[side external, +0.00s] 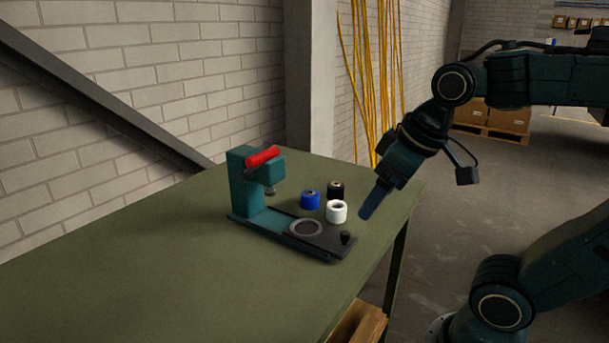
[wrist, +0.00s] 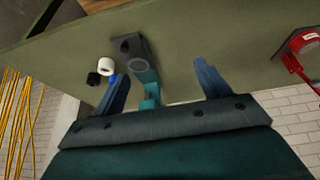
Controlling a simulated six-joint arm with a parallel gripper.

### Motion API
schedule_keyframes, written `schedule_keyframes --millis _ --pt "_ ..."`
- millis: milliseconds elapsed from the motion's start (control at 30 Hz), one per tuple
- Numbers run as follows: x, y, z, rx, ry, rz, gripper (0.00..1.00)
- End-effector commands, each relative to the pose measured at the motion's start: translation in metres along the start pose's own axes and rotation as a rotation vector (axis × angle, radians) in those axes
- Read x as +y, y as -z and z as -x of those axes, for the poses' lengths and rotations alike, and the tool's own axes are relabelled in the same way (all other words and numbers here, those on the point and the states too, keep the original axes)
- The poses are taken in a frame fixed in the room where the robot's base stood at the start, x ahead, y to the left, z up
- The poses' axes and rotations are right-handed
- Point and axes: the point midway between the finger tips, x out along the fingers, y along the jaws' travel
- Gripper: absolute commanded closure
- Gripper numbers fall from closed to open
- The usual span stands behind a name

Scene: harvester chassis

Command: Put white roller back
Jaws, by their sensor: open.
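The white roller (side external: 337,212) stands upright on the green table, beside a blue roller (side external: 310,200) and a black roller (side external: 335,190). In the wrist view, the white roller (wrist: 106,66) shows left of the fingers, with the black roller (wrist: 93,79) near it and the blue roller (wrist: 112,77) partly hidden by the left finger. My gripper (side external: 370,205) is right of the rollers, pointing down, apart from them. Its two fingers (wrist: 161,72) are spread wide with nothing between them.
A teal press (side external: 250,190) with a red handle (side external: 262,155) stands left of the rollers. Its black plate (side external: 325,240) has a round seat (side external: 305,228) and a black knob (side external: 345,238). The green table (side external: 130,260) is clear at left. A red object (wrist: 302,45) shows at right in the wrist view.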

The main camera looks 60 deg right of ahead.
Motion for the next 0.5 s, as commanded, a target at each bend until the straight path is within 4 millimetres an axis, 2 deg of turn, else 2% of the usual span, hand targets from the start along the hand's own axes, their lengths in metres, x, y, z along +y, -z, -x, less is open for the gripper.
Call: schedule_keyframes --millis 33,200,500 --pt "-0.004 -0.009 0.001 0.017 0.007 0.003 0.25" --pt "-0.012 -0.029 0.001 0.050 0.022 0.001 0.25" --pt "-0.014 -0.036 0.000 0.060 0.028 -0.003 0.25"
